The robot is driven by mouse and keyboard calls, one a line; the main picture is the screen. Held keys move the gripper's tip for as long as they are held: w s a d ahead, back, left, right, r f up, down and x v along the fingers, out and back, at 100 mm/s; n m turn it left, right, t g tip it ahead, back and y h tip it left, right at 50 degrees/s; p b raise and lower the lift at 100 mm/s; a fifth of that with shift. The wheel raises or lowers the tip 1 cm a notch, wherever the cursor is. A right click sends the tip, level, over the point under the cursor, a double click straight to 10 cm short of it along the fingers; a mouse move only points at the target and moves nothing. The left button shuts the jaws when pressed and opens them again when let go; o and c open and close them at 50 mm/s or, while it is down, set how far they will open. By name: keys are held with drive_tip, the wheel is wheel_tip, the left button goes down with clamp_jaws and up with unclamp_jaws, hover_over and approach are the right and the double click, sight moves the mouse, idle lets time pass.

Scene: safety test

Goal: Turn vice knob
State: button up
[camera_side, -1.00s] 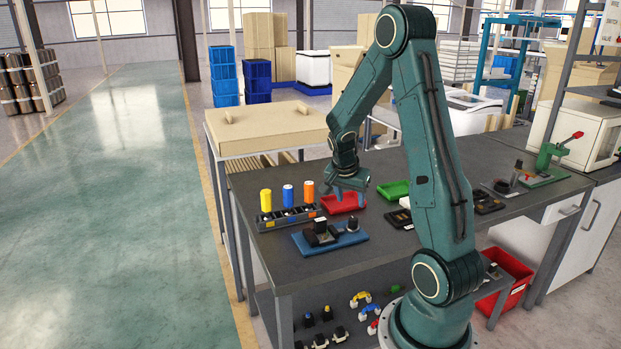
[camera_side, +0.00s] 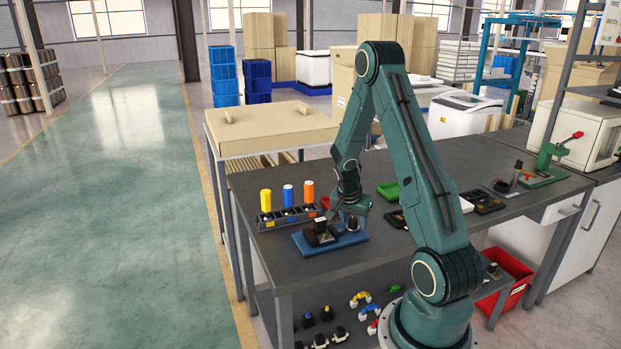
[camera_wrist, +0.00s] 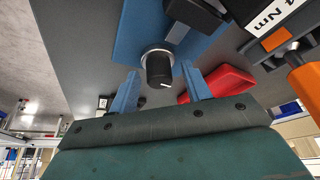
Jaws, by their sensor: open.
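The vice knob (camera_wrist: 158,66) is a black cylinder with a white pointer line and a silver collar. It stands on a blue base plate (camera_wrist: 135,35), with a dark block (camera_wrist: 195,14) beside it. In the side view the knob (camera_side: 352,223) is at the right end of the blue plate (camera_side: 350,239), and the dark vice body (camera_side: 320,233) is at its left. My gripper (camera_wrist: 160,82) is open, its two blue fingers on either side of the knob with gaps visible. In the side view my gripper (camera_side: 350,208) is low, just above the knob. I cannot tell if it touches.
A rack with yellow, blue and orange cylinders (camera_side: 288,196) stands left behind the plate. A red tray (camera_wrist: 222,82) is close to the right finger. A green tray (camera_side: 388,191) and dark fixtures (camera_side: 484,202) lie to the right.

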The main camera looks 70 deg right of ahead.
drive_tip(key=shift+f, duration=0.1)
drive_tip(key=c, duration=1)
drive_tip(key=shift+n, duration=0.5)
drive_tip(key=n+t, duration=0.2)
drive_tip(key=n, duration=0.3)
drive_tip(key=n+t+y, duration=0.1)
drive_tip(key=n, duration=0.1)
drive_tip(key=n+t, duration=0.1)
drive_tip(key=n, duration=0.2)
drive_tip(key=shift+n+y, duration=0.3)
drive_tip(key=shift+y, duration=0.1)
drive_tip(key=o, duration=1)
